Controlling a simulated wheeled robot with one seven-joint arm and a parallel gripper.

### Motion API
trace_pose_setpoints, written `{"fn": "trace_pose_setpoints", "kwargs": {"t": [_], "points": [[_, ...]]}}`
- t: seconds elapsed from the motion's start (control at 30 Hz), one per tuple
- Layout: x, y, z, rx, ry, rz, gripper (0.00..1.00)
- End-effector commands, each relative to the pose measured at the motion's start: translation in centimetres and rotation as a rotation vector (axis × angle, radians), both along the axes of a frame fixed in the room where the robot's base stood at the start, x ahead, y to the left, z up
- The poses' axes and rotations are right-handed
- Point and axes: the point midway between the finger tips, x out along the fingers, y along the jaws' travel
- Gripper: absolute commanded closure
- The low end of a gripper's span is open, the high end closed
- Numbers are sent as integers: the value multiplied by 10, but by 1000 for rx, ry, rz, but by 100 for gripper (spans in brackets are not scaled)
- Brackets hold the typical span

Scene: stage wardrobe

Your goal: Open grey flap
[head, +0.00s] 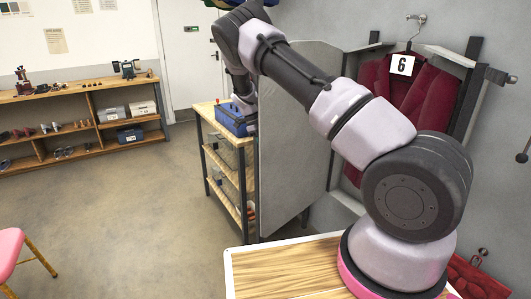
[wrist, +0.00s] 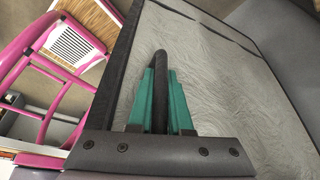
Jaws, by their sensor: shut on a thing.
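The grey flap (head: 292,140) stands upright in the head view, swung out from the wall at the left of a recess where a dark red garment (head: 440,85) hangs. In the wrist view the flap's textured grey face (wrist: 215,60) fills the middle, with a dark edge along its left. My gripper (wrist: 160,78), with green fingers, is shut on the flap's black bar handle (wrist: 160,58). The handle's upper end shows between and beyond the fingertips. In the head view my arm reaches over the flap's top, and my gripper is hidden behind the flap.
A wooden shelf rack (head: 204,122) with a blue box (head: 232,122) stands close left of the flap. A pink stool (head: 10,245) is at the lower left. Open floor (head: 130,210) lies between. A long wooden shelf unit (head: 75,92) lines the back wall.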

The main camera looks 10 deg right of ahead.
Motion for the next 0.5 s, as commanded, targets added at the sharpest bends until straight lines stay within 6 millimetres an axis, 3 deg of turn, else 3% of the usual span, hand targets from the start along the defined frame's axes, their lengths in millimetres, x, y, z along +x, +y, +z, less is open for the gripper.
{"fn": "trace_pose_setpoints", "kwargs": {"t": [0.17, 0.2, 0.23, 0.5], "points": [[-1, 3, -1, 4, 2, 3, 100], [-1, 3, -1, 4, 2, 3, 75], [-1, 3, -1, 4, 2, 3, 70], [0, 2, 0, 2, 1, 1, 70]]}}
